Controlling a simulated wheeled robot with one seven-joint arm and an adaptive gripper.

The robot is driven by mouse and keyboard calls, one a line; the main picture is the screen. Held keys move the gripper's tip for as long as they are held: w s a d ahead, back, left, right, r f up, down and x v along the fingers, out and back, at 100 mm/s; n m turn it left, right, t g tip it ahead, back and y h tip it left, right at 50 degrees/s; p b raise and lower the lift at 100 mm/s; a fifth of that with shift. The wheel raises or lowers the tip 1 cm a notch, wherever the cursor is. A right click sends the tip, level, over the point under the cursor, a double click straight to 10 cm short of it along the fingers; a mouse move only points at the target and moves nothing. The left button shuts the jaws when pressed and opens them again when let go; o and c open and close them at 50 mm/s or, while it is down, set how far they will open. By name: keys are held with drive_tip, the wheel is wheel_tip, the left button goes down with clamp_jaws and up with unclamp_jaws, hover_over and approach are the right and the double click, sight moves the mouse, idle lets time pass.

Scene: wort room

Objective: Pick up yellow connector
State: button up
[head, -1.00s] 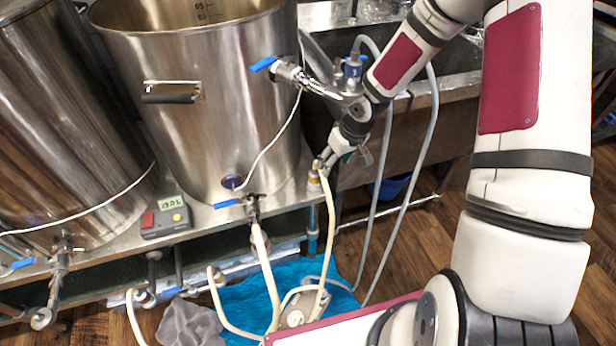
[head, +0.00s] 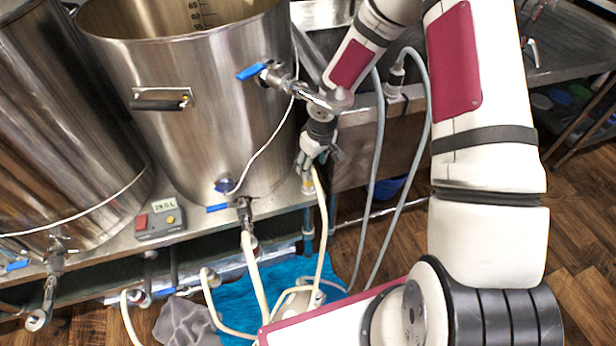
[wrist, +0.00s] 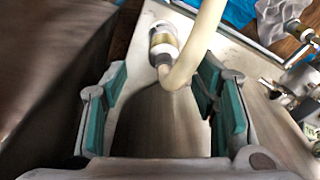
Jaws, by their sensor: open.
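The yellow connector (head: 308,186) is a short brass-yellow fitting at the end of a cream hose, at the table's right corner by the large steel kettle. It also shows in the wrist view (wrist: 163,41), top centre, with the hose bending down from it. My gripper (head: 306,166) is just above it in the head view. In the wrist view my gripper (wrist: 163,82) is open, its teal pads either side of a gap. The connector lies beyond the fingertips, roughly in line with the gap. The hose crosses near the right finger; contact cannot be told.
The steel kettle (head: 190,110) stands left of my arm, with a blue-handled valve (head: 275,75) above my gripper. A grey control box (head: 160,219) sits on the table. Grey hoses (head: 375,190) hang at the sink on the right. A blue cloth (head: 235,300) lies below.

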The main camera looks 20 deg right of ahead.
drive_tip(key=f, duration=0.2)
drive_tip(key=f+b, duration=0.1)
drive_tip(key=f, duration=0.1)
drive_tip(key=w+a+f, duration=0.1)
drive_tip(key=f, duration=0.2)
drive_tip(key=shift+f+b, duration=0.1)
drive_tip(key=shift+b, duration=0.2)
clamp_jaws()
